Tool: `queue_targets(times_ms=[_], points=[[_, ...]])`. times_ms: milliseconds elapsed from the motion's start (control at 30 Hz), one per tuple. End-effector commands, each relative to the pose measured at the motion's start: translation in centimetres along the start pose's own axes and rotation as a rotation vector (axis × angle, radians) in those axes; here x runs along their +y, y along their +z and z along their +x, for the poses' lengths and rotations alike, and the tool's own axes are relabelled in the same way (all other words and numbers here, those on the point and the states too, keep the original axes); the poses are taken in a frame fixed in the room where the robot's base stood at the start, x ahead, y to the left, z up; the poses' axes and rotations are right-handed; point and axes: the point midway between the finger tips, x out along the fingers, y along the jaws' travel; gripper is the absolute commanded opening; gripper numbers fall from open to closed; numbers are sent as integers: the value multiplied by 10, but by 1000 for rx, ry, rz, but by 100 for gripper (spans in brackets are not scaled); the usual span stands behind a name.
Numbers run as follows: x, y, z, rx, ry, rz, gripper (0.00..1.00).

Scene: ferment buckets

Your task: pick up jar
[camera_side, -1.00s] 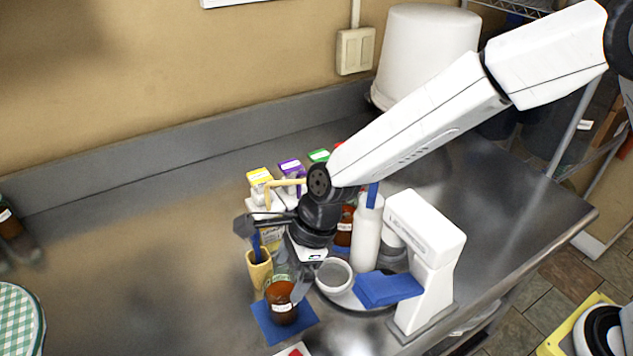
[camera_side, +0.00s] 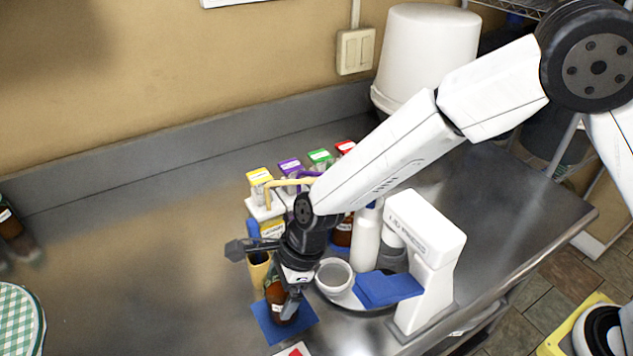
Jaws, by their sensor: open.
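A brown jar (camera_side: 277,300) with a white label stands on a blue square mat (camera_side: 306,322) near the front of the steel counter. My gripper (camera_side: 283,294) is open and has come down over the jar from above. One finger shows in front of the jar's right side. The other finger and the jar's top are mostly hidden, so I cannot tell whether the fingers touch it.
A tan cup (camera_side: 258,272) stands close behind the jar on the left. A small white bowl (camera_side: 334,274), a white bottle (camera_side: 366,240) and a white stand-shaped device (camera_side: 428,250) with a blue cloth (camera_side: 386,288) stand right. Coloured-top boxes (camera_side: 289,167) stand behind. The counter's left is mostly clear.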

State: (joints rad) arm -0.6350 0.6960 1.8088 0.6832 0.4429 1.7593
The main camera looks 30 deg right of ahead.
Motion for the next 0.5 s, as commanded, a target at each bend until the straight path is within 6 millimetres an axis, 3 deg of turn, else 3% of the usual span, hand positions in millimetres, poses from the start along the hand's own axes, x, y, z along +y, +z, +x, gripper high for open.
queue_targets(times_ms=[300, 500], points=[[0, 0, 0, 0, 0, 0, 97], [0, 0, 0, 0, 0, 0, 33]])
